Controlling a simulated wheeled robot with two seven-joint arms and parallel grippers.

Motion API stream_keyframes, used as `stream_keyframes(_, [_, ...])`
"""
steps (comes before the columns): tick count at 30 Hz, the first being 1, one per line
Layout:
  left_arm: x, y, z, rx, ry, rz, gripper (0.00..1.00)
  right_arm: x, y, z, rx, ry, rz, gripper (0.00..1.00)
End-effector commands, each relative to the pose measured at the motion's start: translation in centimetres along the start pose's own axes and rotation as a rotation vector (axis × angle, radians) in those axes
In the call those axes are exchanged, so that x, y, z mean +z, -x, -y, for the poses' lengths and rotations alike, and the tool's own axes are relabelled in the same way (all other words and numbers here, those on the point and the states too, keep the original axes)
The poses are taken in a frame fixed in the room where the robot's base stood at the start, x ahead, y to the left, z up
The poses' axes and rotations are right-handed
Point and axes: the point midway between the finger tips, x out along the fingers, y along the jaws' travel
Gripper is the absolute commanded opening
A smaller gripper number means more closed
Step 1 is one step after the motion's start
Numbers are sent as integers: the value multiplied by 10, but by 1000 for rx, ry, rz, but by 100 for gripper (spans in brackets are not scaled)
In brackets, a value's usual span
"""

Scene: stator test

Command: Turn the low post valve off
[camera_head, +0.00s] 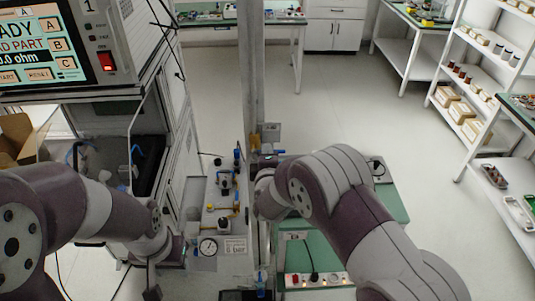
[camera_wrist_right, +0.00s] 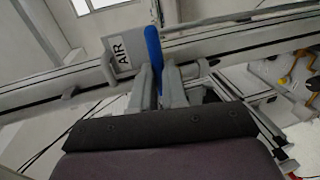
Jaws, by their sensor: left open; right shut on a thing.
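A blue valve lever (camera_head: 271,152) is on the upright post (camera_head: 250,70), just below a grey tag (camera_head: 270,132). In the right wrist view the lever (camera_wrist_right: 153,47) stands beside a tag (camera_wrist_right: 122,50) reading AIR and lies crosswise to the post and its pipe. My right gripper (camera_wrist_right: 159,72) is shut on the lever, a finger on each side. In the head view its fingers are largely hidden by my right arm. My left gripper (camera_head: 152,288) is open and empty at the lower left, apart from the post.
Left of the post is a panel with a gauge (camera_head: 208,247) and blue and yellow fittings. A test cabinet with a screen (camera_head: 45,45) stands at the left. A green-topped bench (camera_head: 395,205) is beyond my right arm. Shelves (camera_head: 480,70) stand far right, across open floor.

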Motion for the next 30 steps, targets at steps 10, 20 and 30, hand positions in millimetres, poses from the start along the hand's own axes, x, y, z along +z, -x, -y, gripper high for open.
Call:
stream_keyframes(10, [0,0,0,0,0,0,43,0,0,0,1,5,1,0])
stream_keyframes(20, [0,0,0,0,0,0,43,0,0,0,1,3,1,38])
stream_keyframes(30, [2,-19,0,0,0,0,43,-1,47,3,3,3,-3,38])
